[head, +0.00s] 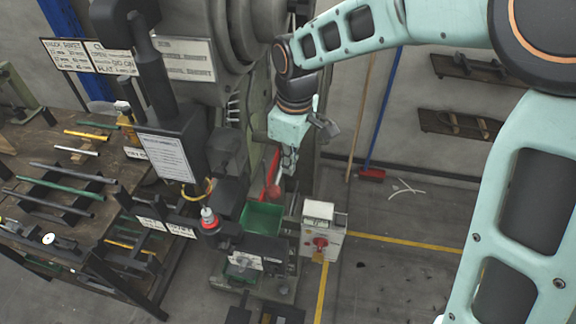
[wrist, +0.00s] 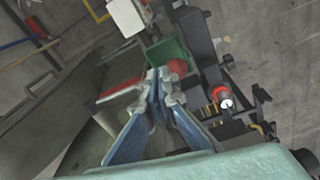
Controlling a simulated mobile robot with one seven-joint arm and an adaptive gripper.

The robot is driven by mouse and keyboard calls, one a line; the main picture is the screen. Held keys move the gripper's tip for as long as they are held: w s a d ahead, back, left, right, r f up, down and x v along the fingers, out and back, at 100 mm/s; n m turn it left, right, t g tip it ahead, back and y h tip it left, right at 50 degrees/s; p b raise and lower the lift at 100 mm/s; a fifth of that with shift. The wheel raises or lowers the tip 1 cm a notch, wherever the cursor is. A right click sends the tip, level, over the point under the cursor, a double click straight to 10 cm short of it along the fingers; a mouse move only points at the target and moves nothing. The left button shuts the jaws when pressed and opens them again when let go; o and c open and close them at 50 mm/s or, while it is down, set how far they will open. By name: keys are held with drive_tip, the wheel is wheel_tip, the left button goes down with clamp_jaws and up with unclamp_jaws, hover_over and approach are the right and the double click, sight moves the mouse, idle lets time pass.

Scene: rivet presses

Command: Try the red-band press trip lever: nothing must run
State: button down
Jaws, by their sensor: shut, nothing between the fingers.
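The press (head: 215,85) is a tall grey machine in the middle of the head view. A red lever-like bar (head: 271,178) slopes beside the press column; the wrist view shows red there too (wrist: 118,91). I cannot be sure it is the trip lever. My gripper (head: 288,168) is shut and empty, pointing down close beside the red bar. In the wrist view its fingertips (wrist: 163,76) overlap the red parts; contact cannot be told.
A white box with a red switch (head: 320,242) stands right of a green bin (head: 262,217). A rack with rods (head: 75,180) is at the left. A red broom head (head: 371,174) lies by the wall. The floor at right is mostly clear.

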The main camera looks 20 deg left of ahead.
sight(278, 191)
drive_tip(key=shift+s+a, duration=0.85)
drive_tip(key=shift+a, duration=0.2)
drive_tip(key=f+b, duration=0.1)
drive_tip(key=f, duration=0.1)
drive_tip(key=f+b, duration=0.4)
drive_tip(key=shift+a+f, duration=0.35)
drive_tip(key=shift+f, duration=0.15)
drive_tip(key=shift+g, duration=0.3)
wheel_tip(278, 191, down, 4)
drive_tip(key=b, duration=0.3)
drive_tip(key=shift+f+b, duration=0.2)
drive_tip(key=shift+b, duration=0.1)
drive_tip(key=shift+d+r, duration=0.1)
